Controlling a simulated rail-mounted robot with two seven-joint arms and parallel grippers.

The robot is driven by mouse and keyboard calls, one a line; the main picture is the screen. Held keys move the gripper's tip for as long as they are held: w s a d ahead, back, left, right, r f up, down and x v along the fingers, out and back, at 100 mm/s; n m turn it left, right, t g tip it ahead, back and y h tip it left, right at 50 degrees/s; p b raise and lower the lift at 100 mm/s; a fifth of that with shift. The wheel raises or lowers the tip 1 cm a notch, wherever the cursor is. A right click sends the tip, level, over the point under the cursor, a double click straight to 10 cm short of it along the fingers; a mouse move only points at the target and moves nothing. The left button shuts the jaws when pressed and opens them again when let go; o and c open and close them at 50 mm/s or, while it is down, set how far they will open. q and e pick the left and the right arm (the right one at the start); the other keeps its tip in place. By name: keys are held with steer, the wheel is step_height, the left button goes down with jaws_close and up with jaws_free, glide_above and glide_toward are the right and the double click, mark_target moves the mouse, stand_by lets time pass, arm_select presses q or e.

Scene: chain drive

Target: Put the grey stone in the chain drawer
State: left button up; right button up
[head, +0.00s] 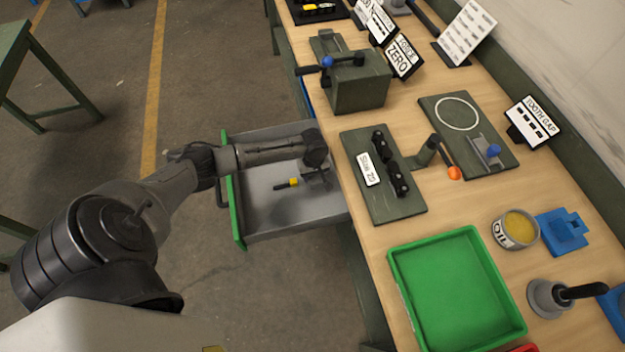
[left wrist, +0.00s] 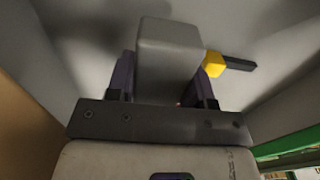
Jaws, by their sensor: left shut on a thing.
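The grey stone (left wrist: 168,55) is a smooth grey block between the two dark fingers of my left gripper (left wrist: 165,82) in the left wrist view. The gripper is shut on it. In the head view my left gripper (head: 318,172) points down over the open drawer (head: 262,212), which has grey inner walls and a green front. The stone is hard to make out there, mostly hidden by my wrist. A tool with a yellow part and a dark shaft (head: 288,183) lies on the drawer floor, also seen beside the stone in the wrist view (left wrist: 215,63). My right gripper is not in view.
The wooden bench (head: 375,235) runs along the drawer's right side. On it are a chain plate (head: 400,205), a green tray (head: 455,290), an oil tin (head: 515,230) and a green vise-like block (head: 360,85). The drawer floor left of the tool is clear.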

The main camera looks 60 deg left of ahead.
mark_target(313, 179)
arm_select(q)
steer(key=shift+f+b, duration=0.6)
steer(key=shift+f, duration=1.2)
steer(key=shift+f, duration=0.15)
steer(key=o, duration=1.1)
steer(key=shift+o, duration=0.2)
